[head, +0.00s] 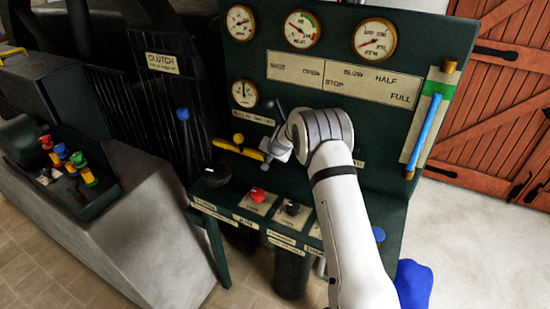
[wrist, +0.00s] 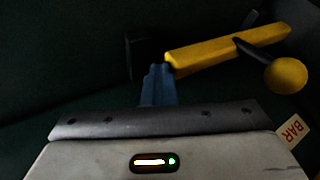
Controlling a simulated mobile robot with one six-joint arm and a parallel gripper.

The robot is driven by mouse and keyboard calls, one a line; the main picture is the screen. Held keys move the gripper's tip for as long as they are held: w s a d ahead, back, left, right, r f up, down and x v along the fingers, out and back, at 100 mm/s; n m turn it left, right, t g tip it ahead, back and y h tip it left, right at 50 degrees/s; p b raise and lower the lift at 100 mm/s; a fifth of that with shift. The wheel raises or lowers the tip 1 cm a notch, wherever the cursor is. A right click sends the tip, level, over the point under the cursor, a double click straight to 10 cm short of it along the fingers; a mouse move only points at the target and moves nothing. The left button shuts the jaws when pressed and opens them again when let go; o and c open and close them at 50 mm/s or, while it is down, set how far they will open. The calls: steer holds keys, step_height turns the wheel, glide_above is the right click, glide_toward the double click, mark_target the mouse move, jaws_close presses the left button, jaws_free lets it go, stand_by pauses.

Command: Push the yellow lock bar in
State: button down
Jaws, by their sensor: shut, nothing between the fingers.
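The yellow lock bar (head: 226,146) lies across the lower front of the green panel in the head view, with a round yellow knob (head: 238,138) on it. In the wrist view the lock bar (wrist: 205,52) slants across the upper right, its knob (wrist: 286,76) on a dark stem. My gripper (head: 272,153) is at the bar's right end in the head view, partly hidden by my wrist. In the wrist view my gripper's blue fingers (wrist: 160,72) are together and empty, beside the bar's near end. I cannot tell whether they touch it.
A blue-knobbed lever (head: 183,115) stands left of the bar. A shelf below holds a red knob (head: 257,195) and a black knob (head: 292,208). Gauges (head: 303,28) fill the panel top. A blue rod (head: 425,131) is at the right. A "BAR" label (wrist: 294,130) shows in the wrist view.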

steer(key=shift+w, duration=0.1)
steer(key=shift+d+f+b, duration=0.3)
steer(key=shift+d+b, duration=0.15)
steer(key=shift+b, duration=0.65)
steer(key=s+d+b, duration=0.2)
steer(key=b, duration=0.1)
steer(key=shift+d+b, duration=0.2)
steer(key=shift+b, duration=0.15)
steer(key=v, duration=1)
steer(key=shift+r, duration=0.25)
steer(key=shift+s, duration=0.15)
